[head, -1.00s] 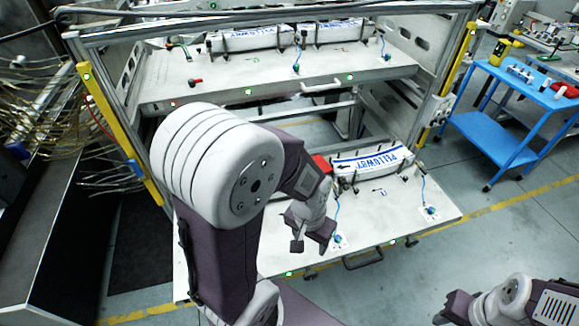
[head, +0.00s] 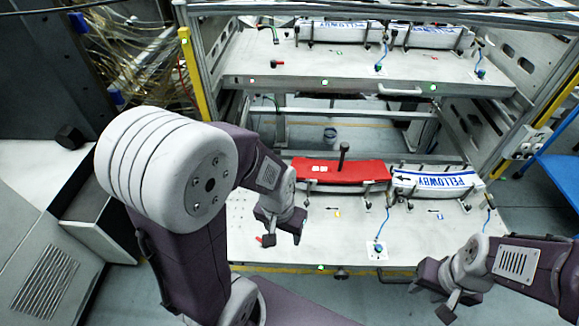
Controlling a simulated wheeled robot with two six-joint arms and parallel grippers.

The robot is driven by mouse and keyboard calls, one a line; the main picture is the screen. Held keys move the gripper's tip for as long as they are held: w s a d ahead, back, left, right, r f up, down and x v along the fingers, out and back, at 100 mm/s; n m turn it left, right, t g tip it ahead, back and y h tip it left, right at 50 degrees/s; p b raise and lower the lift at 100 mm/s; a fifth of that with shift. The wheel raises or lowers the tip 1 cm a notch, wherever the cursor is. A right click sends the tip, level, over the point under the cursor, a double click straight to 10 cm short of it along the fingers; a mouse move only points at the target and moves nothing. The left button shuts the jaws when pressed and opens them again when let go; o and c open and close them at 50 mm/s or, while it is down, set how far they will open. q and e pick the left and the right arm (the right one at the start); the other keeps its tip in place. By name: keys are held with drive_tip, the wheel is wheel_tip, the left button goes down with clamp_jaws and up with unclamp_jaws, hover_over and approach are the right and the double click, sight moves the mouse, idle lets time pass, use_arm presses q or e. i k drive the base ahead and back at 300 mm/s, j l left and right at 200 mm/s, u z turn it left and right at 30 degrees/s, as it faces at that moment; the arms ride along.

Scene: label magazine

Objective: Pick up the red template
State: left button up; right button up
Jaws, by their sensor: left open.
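The red template (head: 338,172) is a long red bar with a dark upright handle (head: 343,155). It lies on the lower shelf (head: 330,250), left of a white label roll or holder marked FELLOWBY (head: 438,180). My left gripper (head: 281,236) is open and empty above the left part of the shelf, in front and to the left of the template and apart from it. My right gripper (head: 434,300) is at the lower right, in front of the shelf's front edge. It appears empty, and its jaw gap is hard to make out.
The upper shelf (head: 300,72) overhangs behind the template and carries more white label holders (head: 335,32). A yellow post (head: 194,75) stands at the left. Blue-cabled fittings (head: 378,247) stand on the lower shelf. A blue cart (head: 562,165) is at the right.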

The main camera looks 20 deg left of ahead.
sight(341, 171)
drive_tip(key=u, duration=0.4)
drive_tip(key=i+l+u, duration=0.15)
drive_tip(key=u, duration=0.25)
drive_tip(key=i+l+u, duration=0.1)
drive_tip(key=u, duration=0.35)
drive_tip(key=l+u, duration=0.4)
drive_tip(key=i+l+u, duration=0.1)
drive_tip(key=u, duration=0.35)
